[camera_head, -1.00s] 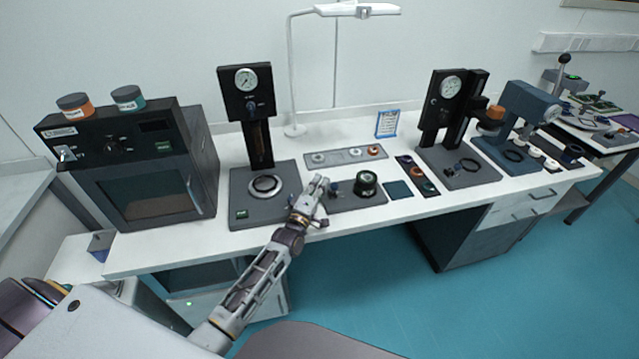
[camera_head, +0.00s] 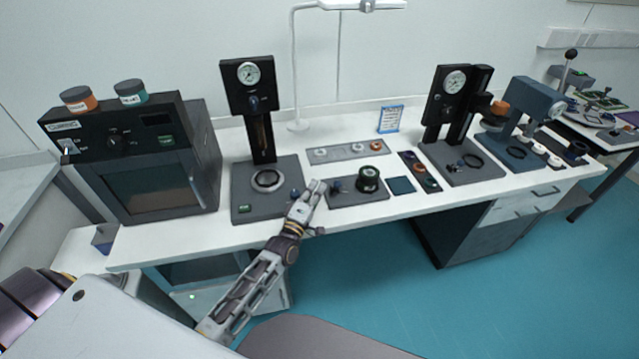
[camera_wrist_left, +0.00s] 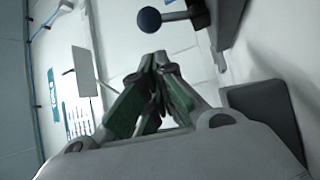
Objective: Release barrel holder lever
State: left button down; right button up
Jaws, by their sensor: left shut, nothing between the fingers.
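The barrel holder is a dark plate (camera_head: 350,197) on the bench, right of my left gripper. A round black part (camera_head: 369,178) stands on it, with a small dark clamp-like part (camera_head: 337,187) to its left. My left gripper (camera_head: 316,186) is shut and empty at the plate's left end; whether it touches the plate is unclear. In the left wrist view the closed fingertips (camera_wrist_left: 158,60) point toward a dark blue ball knob (camera_wrist_left: 149,19) on a short arm, apart from them in the picture. I cannot tell surely whether this is the holder's lever. My right gripper is out of view.
A press with a gauge (camera_head: 248,85) and a ringed base stands left of the gripper, and an oven (camera_head: 140,165) farther left. A tray of small parts (camera_head: 347,152) lies behind. A second press (camera_head: 450,105) is to the right. Bare bench (camera_head: 310,168) shows between.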

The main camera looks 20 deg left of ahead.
pick_arm(q)
jog(key=shift+v, duration=3.65)
jog(key=shift+r, duration=0.1)
jog(key=shift+s, duration=0.1)
